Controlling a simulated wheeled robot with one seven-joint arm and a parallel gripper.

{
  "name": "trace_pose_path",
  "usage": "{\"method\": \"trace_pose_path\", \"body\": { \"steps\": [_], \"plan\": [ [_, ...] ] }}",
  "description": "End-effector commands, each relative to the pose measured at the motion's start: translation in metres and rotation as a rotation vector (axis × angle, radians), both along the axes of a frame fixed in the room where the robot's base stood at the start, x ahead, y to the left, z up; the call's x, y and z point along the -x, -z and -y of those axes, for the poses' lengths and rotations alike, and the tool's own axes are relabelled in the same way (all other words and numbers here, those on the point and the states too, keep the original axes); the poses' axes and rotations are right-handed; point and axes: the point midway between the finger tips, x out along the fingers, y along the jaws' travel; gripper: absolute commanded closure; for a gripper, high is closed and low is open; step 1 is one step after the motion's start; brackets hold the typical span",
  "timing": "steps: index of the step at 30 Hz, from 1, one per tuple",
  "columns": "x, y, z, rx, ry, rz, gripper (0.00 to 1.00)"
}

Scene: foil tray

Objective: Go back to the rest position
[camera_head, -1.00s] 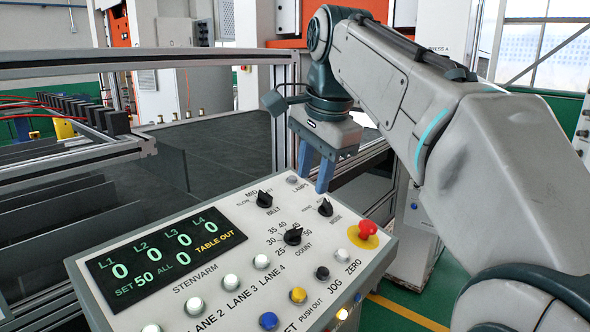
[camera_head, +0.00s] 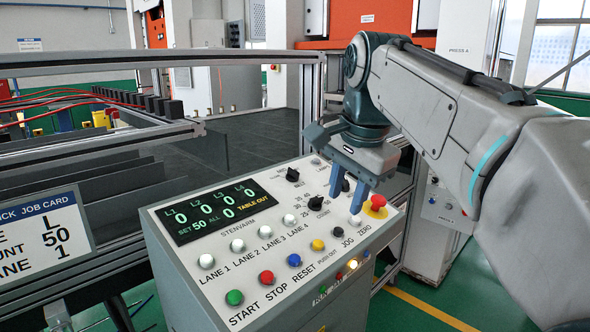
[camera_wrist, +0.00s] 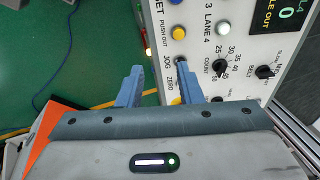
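My gripper (camera_head: 348,196) hangs over the right part of the control panel (camera_head: 190,250), its two blue fingers pointing down. In the wrist view the fingers of my gripper (camera_wrist: 158,88) stand apart with nothing between them. The fingertips appear near the COUNT, JOG and ZERO controls; I cannot tell whether they touch the panel. My arm reaches in from the right and is bent at the elbow. The panel's display (camera_head: 215,208) reads zero for each lane, SET 50, ALL 0 and TABLE OUT.
A red emergency button (camera_head: 378,202) on a yellow base sits right of the fingers. A job card (camera_head: 42,235) stands at the left. Aluminium frame rails (camera_head: 160,58) run behind the panel.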

Motion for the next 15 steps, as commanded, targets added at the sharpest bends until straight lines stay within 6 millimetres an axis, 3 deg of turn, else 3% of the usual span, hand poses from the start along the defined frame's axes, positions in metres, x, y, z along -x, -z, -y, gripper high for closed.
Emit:
{"method": "trace_pose_path", "body": {
  "steps": [8, 15],
  "plan": [
    [0.025, 0.045, 0.015, 0.073, -0.163, 0.025, 0.67],
    [0.068, 0.122, 0.04, 0.185, -0.41, 0.054, 0.67]
  ]
}}
